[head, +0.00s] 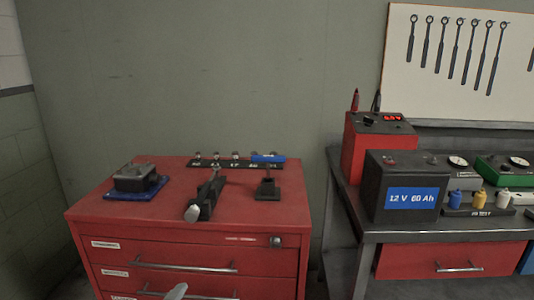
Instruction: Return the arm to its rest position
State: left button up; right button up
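A pale grey rounded tip (177,291) pokes up at the bottom edge in front of the red cabinet's drawers. It looks like part of my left arm or gripper, but too little shows to tell its fingers or whether it holds anything. My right arm and gripper are not in view. On the red cabinet (130,212) lies a long black tool or holder (207,198) with a pale grey rounded near end. A small black stand (267,187) is right of it. No gripper is seen touching either.
A grey block on a blue mat (150,193) sits at the cabinet's left. A socket rack (225,164) with a blue piece (267,158) is at the back. Right, beyond a gap, a bench (384,233) carries a battery (405,187), a red supply (360,150) and small bottles (479,200).

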pick_arm(q)
jog(key=s+f+n+g, duration=0.2)
jog(key=s+f+n, duration=0.4)
jog(key=s, duration=0.6)
jog(key=s+f+n+g, duration=0.2)
jog(key=s+f+n, duration=0.4)
jog(key=s, duration=0.5)
jog(key=shift+s+a+f+n+g+h, duration=0.3)
jog(key=shift+s+a+n, duration=0.1)
jog(key=shift+n, duration=0.2)
